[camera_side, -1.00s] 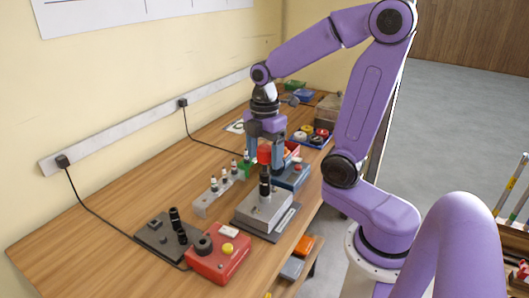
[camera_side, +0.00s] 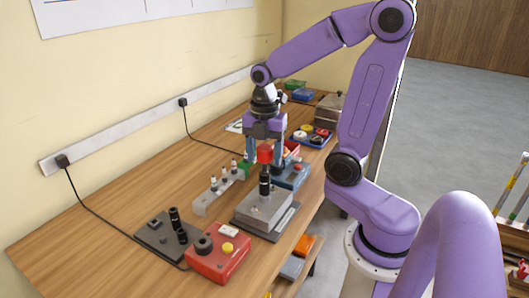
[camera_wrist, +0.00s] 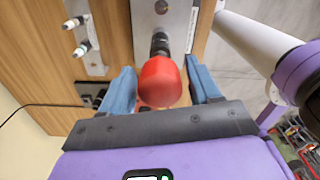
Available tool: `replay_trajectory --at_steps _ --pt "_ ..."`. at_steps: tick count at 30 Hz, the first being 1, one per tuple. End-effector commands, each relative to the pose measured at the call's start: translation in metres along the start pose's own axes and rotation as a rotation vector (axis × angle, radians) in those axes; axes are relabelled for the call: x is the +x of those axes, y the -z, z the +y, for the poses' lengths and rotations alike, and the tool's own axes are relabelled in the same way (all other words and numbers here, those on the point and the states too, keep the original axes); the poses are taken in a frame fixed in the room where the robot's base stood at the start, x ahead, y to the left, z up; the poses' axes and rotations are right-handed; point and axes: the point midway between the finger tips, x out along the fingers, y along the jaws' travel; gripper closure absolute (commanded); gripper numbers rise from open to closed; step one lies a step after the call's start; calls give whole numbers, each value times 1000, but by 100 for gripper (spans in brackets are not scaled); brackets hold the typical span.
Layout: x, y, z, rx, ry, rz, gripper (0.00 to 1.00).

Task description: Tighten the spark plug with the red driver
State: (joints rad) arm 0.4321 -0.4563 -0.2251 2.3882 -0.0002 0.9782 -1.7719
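The red driver, with a red knob (camera_side: 264,154) on a dark shaft (camera_side: 264,185), stands upright on a grey metal block (camera_side: 264,208). The wrist view shows the knob (camera_wrist: 160,82) from above and the block (camera_wrist: 163,22) beyond it. My gripper (camera_side: 265,160) is at the knob, pointing down. In the wrist view its blue fingers (camera_wrist: 162,88) are spread on either side of the knob, with visible gaps. A spark plug under the driver is hidden. Several small white-tipped plugs stand in a light rack (camera_side: 201,208) to the left.
A red box (camera_side: 218,262) with a yellow button and a dark plate (camera_side: 160,240) with black posts stand in front. A blue box (camera_side: 291,177) and a blue tray (camera_side: 322,142) lie behind. Bare tabletop (camera_side: 130,195) lies toward the wall.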

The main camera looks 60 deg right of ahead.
Motion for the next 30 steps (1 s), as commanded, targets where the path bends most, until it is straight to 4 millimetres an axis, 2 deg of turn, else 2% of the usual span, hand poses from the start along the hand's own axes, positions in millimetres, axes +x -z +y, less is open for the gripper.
replay_trajectory --at_steps 1,5,6,10,17,27,28,30 --pt "0 0 0 0 0 0 56" --pt "0 0 0 1 0 0 98" --pt "0 0 0 1 -1 0 100" --pt "0 0 0 42 -1 0 100" --pt "0 0 0 299 -1 0 100" --pt "0 0 0 217 -1 0 100" --pt "0 0 0 217 -1 0 66" --pt "0 0 0 217 -1 0 89"
